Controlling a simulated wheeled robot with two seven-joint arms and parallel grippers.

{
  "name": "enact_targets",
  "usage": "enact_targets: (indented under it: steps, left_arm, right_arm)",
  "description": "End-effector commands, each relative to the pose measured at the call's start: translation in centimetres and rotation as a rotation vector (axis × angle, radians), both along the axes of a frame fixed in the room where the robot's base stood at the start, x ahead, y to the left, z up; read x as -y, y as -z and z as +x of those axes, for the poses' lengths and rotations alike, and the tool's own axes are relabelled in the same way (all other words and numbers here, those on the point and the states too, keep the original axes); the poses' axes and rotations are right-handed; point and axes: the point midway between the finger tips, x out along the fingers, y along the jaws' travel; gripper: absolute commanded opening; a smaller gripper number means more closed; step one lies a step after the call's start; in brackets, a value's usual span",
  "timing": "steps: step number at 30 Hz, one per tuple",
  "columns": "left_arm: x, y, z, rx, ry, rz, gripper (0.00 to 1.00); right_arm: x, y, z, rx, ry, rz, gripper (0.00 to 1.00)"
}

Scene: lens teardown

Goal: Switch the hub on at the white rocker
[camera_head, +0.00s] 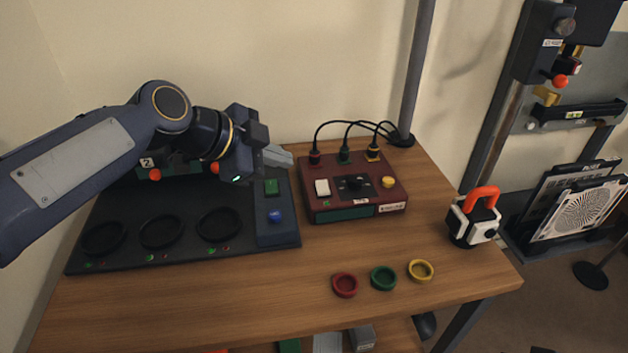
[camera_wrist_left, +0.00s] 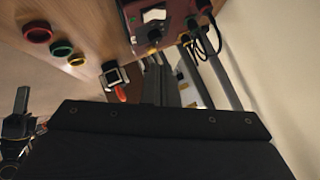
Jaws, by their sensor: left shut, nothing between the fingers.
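The dark red hub (camera_head: 357,212) stands at the back middle of the table. Its white rocker (camera_head: 322,188) is on the left of its top face; I cannot tell which way it is tipped. A black dial (camera_head: 353,184) and a yellow button (camera_head: 388,182) sit to the right of the rocker. My left gripper (camera_head: 280,156) is shut and empty, above and to the left of the hub, apart from the rocker. In the left wrist view the closed fingers (camera_wrist_left: 160,86) point towards the hub side, with part of the hub (camera_wrist_left: 178,14) at the top.
Three cables plug into the hub's back near a pole (camera_head: 415,75). A dark tray (camera_head: 180,256) with round recesses and a blue block lies left. Red (camera_head: 345,285), green (camera_head: 383,278) and yellow rings (camera_head: 420,270) lie in front. A padlock-like object (camera_head: 474,220) stands right.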

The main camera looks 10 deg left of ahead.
Motion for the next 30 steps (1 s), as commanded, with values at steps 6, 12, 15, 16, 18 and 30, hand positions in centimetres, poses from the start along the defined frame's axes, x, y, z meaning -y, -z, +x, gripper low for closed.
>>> enact_targets:
  steps: [6, 12, 15, 16, 18, 30]
  left_arm:
    - [0.6, 0.9, 0.7, -0.002, 0.002, 0.000, 0.00]
    - [2.7, 3.4, 2.8, -0.006, 0.003, -0.001, 0.00]
    - [3.9, 4.7, 4.1, -0.005, 0.003, 0.000, 0.00]
    - [4.2, 5.1, 4.4, -0.005, 0.004, 0.000, 0.00]
    - [5.0, 6.0, 5.3, -0.005, 0.004, 0.000, 0.00]
    - [4.5, 9.8, 7.5, -0.001, -0.001, -0.001, 0.00]
  right_arm:
    - [0.0, 0.2, 0.0, 0.000, 0.000, 0.000, 0.36]
    - [0.0, 0.5, 0.0, 0.000, 0.000, 0.000, 0.36]
    - [0.0, 0.7, 0.0, 0.000, 0.000, 0.000, 0.36]
    - [0.0, 0.7, 0.0, 0.000, 0.000, 0.000, 0.36]
    - [0.0, 0.8, 0.0, 0.000, 0.000, 0.000, 0.36]
    - [0.0, 1.9, 0.0, 0.000, 0.000, 0.000, 0.36]
